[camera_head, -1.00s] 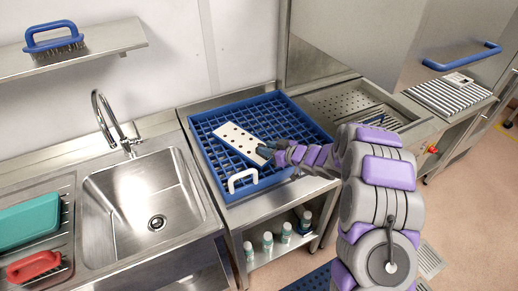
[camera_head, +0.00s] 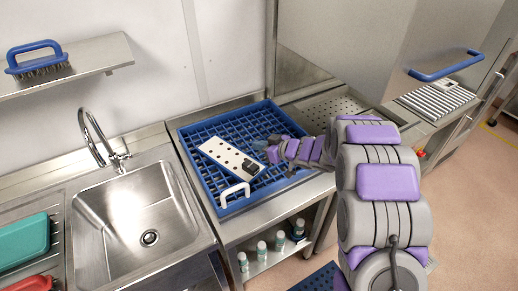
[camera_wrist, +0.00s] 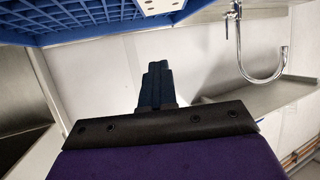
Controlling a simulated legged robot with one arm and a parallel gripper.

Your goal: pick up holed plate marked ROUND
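A white holed plate (camera_head: 221,152) with rows of dark holes lies in the blue rack (camera_head: 216,211) in the head view. I can read no ROUND mark on it. Its edge also shows at the top of the wrist view (camera_wrist: 160,3), which looks upside down. My gripper (camera_head: 252,163) is at the plate's right end, with a dark finger part overlapping it in the head view. In the wrist view my dark fingers (camera_wrist: 155,85) appear as one stacked shape with a gap to the plate. Their opening is not clear.
A sink (camera_head: 140,215) with a tap (camera_head: 100,140) is at left. Several small bottles (camera_head: 262,251) stand on the shelf below. A metal hood (camera_head: 345,45) with a blue handle (camera_head: 447,62) is at right.

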